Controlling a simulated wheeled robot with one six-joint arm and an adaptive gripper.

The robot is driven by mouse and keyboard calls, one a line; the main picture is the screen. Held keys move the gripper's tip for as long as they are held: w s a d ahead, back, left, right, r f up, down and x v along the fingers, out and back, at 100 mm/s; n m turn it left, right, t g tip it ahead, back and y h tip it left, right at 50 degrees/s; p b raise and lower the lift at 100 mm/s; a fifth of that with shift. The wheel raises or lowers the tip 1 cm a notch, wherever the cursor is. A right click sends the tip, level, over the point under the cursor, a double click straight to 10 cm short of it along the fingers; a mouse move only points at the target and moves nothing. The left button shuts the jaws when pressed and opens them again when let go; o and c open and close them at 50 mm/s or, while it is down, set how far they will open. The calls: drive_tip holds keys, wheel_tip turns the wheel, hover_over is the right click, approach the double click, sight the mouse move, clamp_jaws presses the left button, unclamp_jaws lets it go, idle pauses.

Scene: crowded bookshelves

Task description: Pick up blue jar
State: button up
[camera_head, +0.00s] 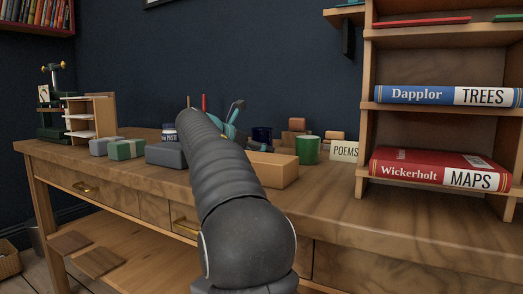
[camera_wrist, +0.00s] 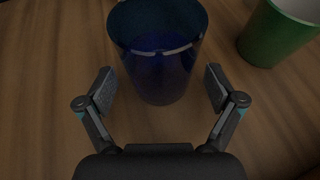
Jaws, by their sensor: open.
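The blue jar (camera_wrist: 158,70) is a dark blue, open-topped cylinder standing upright on the wooden desk. In the head view, a dark blue vessel (camera_head: 262,134) beyond my arm appears to be the same jar. My gripper (camera_wrist: 158,87) is open and empty, with one finger on each side of the jar's near, lower part. I cannot tell whether either finger touches it. In the head view my arm hides most of the gripper.
A green cup (camera_head: 308,150) stands right of the jar and also shows in the wrist view (camera_wrist: 275,35). A tan box (camera_head: 272,169) is in front, and a grey box (camera_head: 166,156) is left of my arm. A bookshelf (camera_head: 366,100) stands at right. Bare desk lies front right.

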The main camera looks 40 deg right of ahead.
sight(255, 131)
drive_tip(key=shift+d+f, duration=0.1)
drive_tip(key=shift+d, duration=0.25)
drive_tip(key=c, duration=1.5)
drive_tip(key=shift+r+p, duration=1)
drive_tip(key=shift+r, duration=0.95)
drive_tip(key=shift+s+d+r, duration=0.1)
drive_tip(key=shift+s+r, duration=0.05)
drive_tip(key=shift+r, duration=0.15)
drive_tip(key=shift+s+d+r+p, duration=0.45)
drive_tip(key=shift+s+d+r, duration=0.65)
drive_tip(key=shift+s+d, duration=0.2)
drive_tip(key=shift+s+d+r+p, duration=0.45)
drive_tip(key=shift+s+d+r, duration=0.7)
drive_tip(key=shift+s, duration=0.3)
drive_tip(key=shift+s+d+r+p, duration=0.45)
drive_tip(key=shift+s+d+r, duration=0.55)
drive_tip(key=shift+s+d, duration=0.35)
drive_tip(key=shift+s, duration=0.1)
